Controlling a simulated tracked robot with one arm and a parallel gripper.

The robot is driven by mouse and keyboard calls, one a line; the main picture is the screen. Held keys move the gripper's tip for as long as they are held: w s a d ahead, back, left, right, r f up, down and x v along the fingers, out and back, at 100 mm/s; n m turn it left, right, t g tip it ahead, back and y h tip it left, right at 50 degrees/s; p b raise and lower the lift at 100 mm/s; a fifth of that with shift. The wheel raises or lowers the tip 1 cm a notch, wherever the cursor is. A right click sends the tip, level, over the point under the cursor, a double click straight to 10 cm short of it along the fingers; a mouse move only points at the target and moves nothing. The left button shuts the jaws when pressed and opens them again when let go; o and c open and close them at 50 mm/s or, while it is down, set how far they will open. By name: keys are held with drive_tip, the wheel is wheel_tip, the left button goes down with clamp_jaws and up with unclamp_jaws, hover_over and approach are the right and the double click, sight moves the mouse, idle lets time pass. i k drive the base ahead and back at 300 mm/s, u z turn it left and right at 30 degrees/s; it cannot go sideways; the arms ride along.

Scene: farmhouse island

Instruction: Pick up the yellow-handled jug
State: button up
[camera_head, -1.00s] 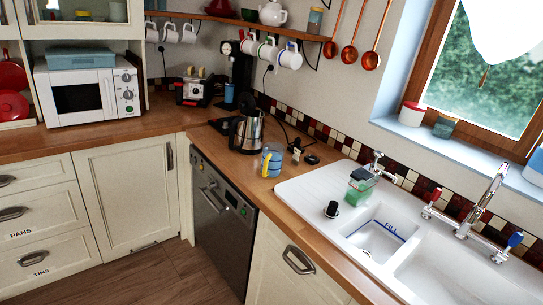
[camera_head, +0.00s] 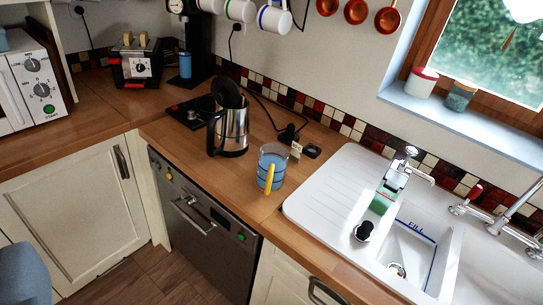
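The yellow-handled jug (camera_head: 271,168) stands upright on the wooden worktop, near its front edge and left of the sink's draining board. It is clear with blue in it, and its yellow handle (camera_head: 270,179) faces the camera. My gripper does not show in the view, so its state and its distance from the jug cannot be seen.
A steel kettle (camera_head: 232,130) stands close behind and left of the jug. A plug and cable (camera_head: 290,132) lie behind it. The white sink (camera_head: 330,196) is to the right. A blue-grey rounded object (camera_head: 22,272) shows at the lower left. Mugs (camera_head: 273,19) hang above.

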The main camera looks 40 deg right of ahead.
sight(273, 158)
drive_tip(key=z, duration=0.15)
drive_tip(key=i, duration=1.1)
drive_tip(key=z, duration=0.15)
